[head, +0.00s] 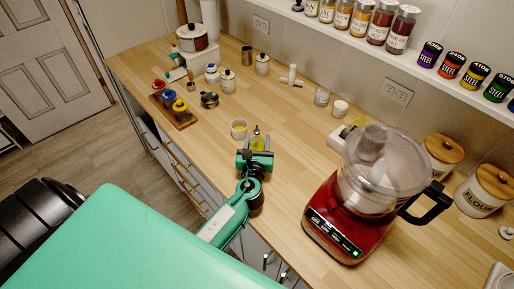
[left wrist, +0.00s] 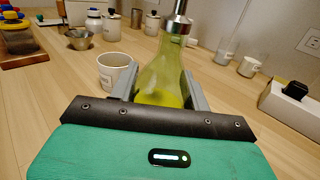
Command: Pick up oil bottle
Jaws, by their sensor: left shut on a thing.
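The oil bottle (left wrist: 163,72) is a clear greenish glass bottle with yellow oil at its base and a metal pourer on top. In the left wrist view it stands upright between the two grey fingers of my left gripper (left wrist: 160,92), which is shut on it. In the head view the bottle (head: 257,139) shows just beyond my left gripper (head: 256,155), near the counter's front edge. Its lower part is hidden by the gripper. I cannot tell whether its base touches the counter. My right gripper is not in view.
A white mug (head: 238,129) stands close to the left of the bottle; it also shows in the left wrist view (left wrist: 116,72). A red food processor (head: 352,210) stands to the right. Jars and a small metal bowl (head: 209,99) stand farther back left. The middle of the wooden counter (head: 285,115) is clear.

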